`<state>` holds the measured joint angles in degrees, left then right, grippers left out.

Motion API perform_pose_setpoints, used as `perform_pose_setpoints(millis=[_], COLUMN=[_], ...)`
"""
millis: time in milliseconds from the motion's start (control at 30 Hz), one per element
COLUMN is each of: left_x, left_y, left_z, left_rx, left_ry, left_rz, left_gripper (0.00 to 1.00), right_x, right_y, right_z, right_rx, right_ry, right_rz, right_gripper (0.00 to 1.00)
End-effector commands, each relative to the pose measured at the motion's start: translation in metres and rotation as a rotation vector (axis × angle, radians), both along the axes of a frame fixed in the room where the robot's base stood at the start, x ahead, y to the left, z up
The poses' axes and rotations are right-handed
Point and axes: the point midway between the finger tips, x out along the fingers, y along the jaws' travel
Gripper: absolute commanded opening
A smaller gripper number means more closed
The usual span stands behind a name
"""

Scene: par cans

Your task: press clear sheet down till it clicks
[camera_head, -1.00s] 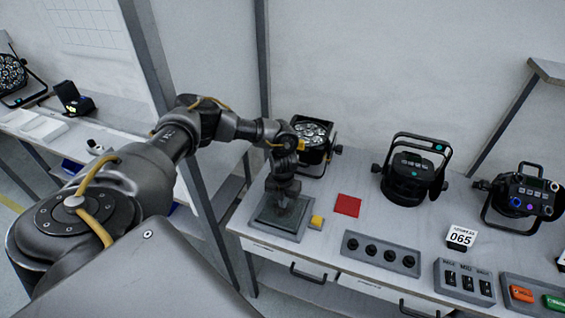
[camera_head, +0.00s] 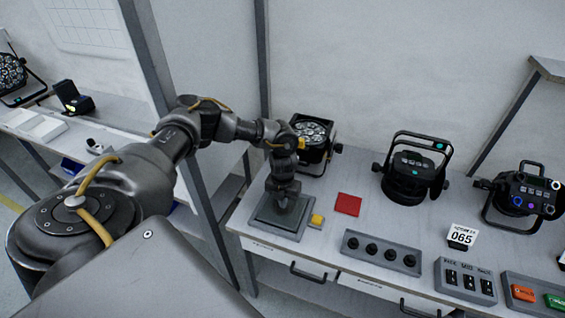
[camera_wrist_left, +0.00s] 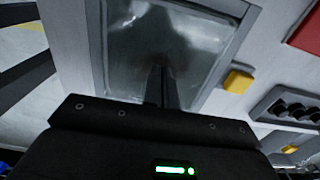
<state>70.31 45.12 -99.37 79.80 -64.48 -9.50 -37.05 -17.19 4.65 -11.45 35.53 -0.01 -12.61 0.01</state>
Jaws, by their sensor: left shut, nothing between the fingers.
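The clear sheet (camera_wrist_left: 185,30) lies in a grey square frame (camera_head: 264,227) at the left end of the workbench. It also shows in the left wrist view, with a dull reflection across it. My left gripper (camera_head: 284,205) points down over the sheet, shut with nothing in it. In the left wrist view its closed fingertips (camera_wrist_left: 161,72) are at the sheet's surface, near its front edge; I cannot tell whether they touch it. My right gripper does not show.
A yellow block (camera_head: 316,221) sits right beside the frame, and a red square (camera_head: 348,204) lies farther right. A par can (camera_head: 313,140) stands behind my gripper. A grey strip with black knobs (camera_head: 381,253) lies in front. More par cans (camera_head: 414,168) stand to the right.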

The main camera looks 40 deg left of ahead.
Motion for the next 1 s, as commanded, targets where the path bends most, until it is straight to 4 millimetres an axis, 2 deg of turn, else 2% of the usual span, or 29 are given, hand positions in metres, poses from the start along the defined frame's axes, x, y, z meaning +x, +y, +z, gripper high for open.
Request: perform_pose_setpoints(millis=[767,1000], left_x=[0.0,0.0], left_y=[0.0,0.0], left_z=[-0.013,-0.006], left_rx=[0.0,0.0], left_ry=[0.001,0.0], left_rz=[-0.001,0.0], left_gripper=[0.0,0.0], right_x=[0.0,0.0], right_y=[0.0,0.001], right_z=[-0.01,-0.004], right_rx=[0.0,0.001], right_ry=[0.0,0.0], right_rz=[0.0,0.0], right_gripper=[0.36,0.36])
